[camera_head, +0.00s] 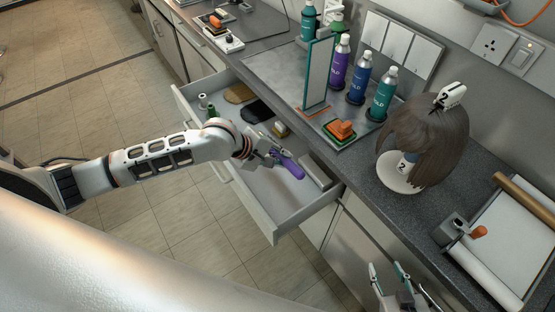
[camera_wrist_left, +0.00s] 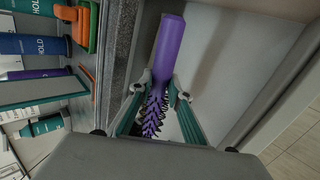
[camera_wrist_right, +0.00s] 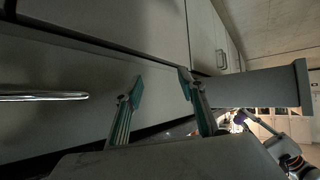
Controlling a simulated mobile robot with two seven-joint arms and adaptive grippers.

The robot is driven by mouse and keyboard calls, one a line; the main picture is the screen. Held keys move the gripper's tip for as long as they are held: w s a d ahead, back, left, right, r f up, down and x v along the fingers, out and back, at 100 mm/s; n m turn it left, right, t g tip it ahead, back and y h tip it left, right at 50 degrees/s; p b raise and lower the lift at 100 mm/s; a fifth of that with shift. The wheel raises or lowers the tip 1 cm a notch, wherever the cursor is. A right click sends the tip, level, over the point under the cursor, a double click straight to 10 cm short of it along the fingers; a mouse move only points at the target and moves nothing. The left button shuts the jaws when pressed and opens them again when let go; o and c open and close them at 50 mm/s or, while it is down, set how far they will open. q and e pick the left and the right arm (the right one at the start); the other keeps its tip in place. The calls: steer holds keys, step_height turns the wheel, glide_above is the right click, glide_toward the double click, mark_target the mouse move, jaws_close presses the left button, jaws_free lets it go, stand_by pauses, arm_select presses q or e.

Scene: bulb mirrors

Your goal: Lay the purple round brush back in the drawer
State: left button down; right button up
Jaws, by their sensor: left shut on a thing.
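The purple round brush (camera_head: 290,166) is in my left gripper (camera_head: 262,157), over the open drawer (camera_head: 262,213). In the left wrist view the brush (camera_wrist_left: 171,48) has its purple handle pointing away and its dark bristles between the two fingers (camera_wrist_left: 160,90), which are shut on it. I cannot tell whether the brush touches the drawer floor. My right gripper (camera_head: 391,283) is low at the front of the counter, away from the drawer. In the right wrist view its fingers (camera_wrist_right: 158,90) are spread and nothing is between them.
The drawer holds dark and tan oval brushes (camera_head: 256,111), small bottles and a grey box (camera_head: 315,172). The floor of its front part is clear. On the counter stand a mirror (camera_head: 318,75), spray bottles (camera_head: 382,95) and a wigged head (camera_head: 425,140).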

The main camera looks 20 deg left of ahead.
arm_select(q)
steer(key=shift+w+a+f+m, duration=0.2)
steer(key=shift+w+a+f, duration=0.15)
steer(key=shift+f, duration=0.25)
steer(key=shift+w+a+f+m, duration=0.2)
steer(key=shift+a+f, duration=0.2)
steer(key=shift+f, duration=0.15)
steer(key=shift+r+p, duration=0.1)
steer(key=shift+p, duration=0.7)
steer(key=shift+f+b, duration=0.3)
steer(key=shift+f, duration=0.5)
step_height(320, 180, down, 2)
steer(key=shift+f+b, duration=0.1)
steer(key=shift+b, duration=0.25)
steer(key=shift+f, duration=0.85)
steer(key=shift+f+b, duration=0.2)
steer(key=shift+b, duration=0.15)
arm_select(e)
steer(key=shift+w+a, duration=0.1)
steer(key=shift+a, duration=0.15)
